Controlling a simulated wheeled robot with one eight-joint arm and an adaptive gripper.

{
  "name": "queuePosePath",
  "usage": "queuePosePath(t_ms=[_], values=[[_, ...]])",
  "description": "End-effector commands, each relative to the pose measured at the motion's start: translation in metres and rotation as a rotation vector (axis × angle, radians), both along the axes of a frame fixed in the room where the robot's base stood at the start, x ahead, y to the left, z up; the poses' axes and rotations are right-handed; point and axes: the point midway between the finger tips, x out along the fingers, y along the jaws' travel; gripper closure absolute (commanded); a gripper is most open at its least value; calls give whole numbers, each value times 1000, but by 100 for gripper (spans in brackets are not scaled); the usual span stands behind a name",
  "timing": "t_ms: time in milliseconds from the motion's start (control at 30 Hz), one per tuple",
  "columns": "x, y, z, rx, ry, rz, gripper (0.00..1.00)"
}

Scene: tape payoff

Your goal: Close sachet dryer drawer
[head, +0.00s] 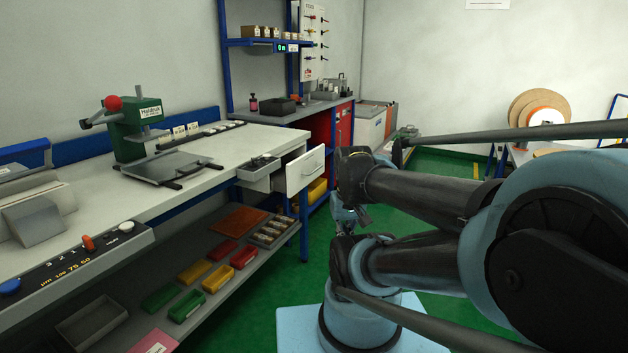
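A drawer with a white front (305,172) and a pale bar handle stands pulled out under the right end of the near workbench. It is the only open drawer that I see, and I take it for the sachet dryer drawer. Its grey inside shows partly, left of the front. My arm folds in from the right, and its wrist end is just right of the drawer front. What looks like my gripper (352,214) hangs below the wrist, mostly hidden by my own links. Its fingers cannot be made out. I see no contact with the drawer.
The workbench (215,150) carries a green press (138,128) with a red knob. A shelf below holds coloured bins (217,277). A blue bench leg (304,225) stands below the drawer. Green floor (265,315) is open between shelf and my base. A red cabinet stands behind.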

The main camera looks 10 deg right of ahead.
Motion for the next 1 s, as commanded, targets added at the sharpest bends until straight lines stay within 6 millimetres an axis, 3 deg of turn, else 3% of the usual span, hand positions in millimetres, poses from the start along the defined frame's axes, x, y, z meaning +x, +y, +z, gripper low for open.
queuePosePath(t_ms=[333, 467, 667, 1000], values=[[-7, 0, 6, 5, -11, -10, 100], [3, 3, 13, 40, -12, -75, 100], [40, 13, 35, 156, -4, -298, 100], [122, 25, 64, 384, 44, -734, 100]])
